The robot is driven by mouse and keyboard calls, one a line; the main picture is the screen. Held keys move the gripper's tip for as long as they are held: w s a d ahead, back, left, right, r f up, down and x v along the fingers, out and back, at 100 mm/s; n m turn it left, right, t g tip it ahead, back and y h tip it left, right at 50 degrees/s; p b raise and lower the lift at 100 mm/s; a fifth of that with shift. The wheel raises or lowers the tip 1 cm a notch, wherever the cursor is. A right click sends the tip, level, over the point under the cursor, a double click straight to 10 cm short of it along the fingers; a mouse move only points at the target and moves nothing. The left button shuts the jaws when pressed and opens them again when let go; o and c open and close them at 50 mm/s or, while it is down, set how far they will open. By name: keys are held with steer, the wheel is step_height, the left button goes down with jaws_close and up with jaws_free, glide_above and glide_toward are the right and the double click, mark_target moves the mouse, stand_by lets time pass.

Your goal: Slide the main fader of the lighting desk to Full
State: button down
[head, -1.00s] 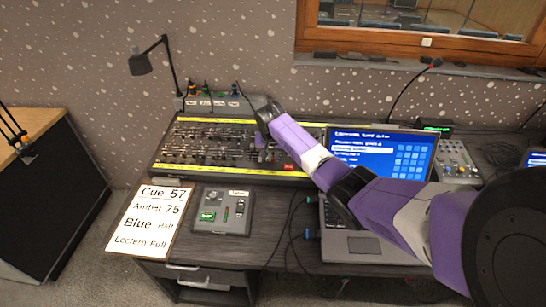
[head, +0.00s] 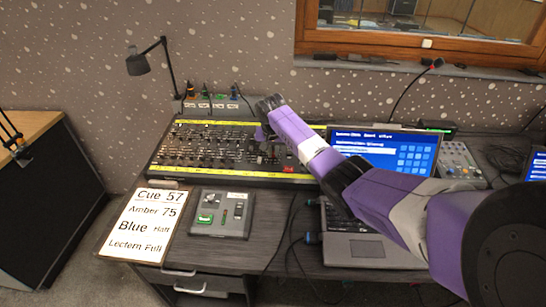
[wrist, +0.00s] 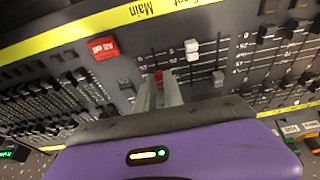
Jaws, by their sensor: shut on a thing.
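The lighting desk (head: 215,180) lies on the table in the head view, with rows of faders between two yellow strips. My gripper (head: 263,133) reaches down onto its right part. In the wrist view my gripper (wrist: 159,80) is shut on a red fader cap (wrist: 158,75), near the strip marked Main (wrist: 140,12). A dark slot shows between the cap and that strip; the slot beyond the cap is hidden by my fingers. Scale numbers beside it are too small to read surely.
The laptop (head: 380,150) stands right of the desk, under my arm. A small control box (head: 222,213) and a cue sheet (head: 145,222) lie in front.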

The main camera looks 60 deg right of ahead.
steer(key=shift+w+d+b, duration=0.2)
steer(key=shift+d+b, duration=0.35)
steer(key=shift+b, duration=0.1)
steer(key=shift+w+d+b, duration=0.2)
steer(key=shift+d+b, duration=0.35)
steer(key=shift+b, duration=0.1)
steer(key=c, duration=1.7)
jaws_free()
steer(key=shift+r, duration=0.1)
steer(key=shift+r, duration=0.15)
steer(key=shift+r+p, duration=1.15)
steer(key=shift+p, duration=0.15)
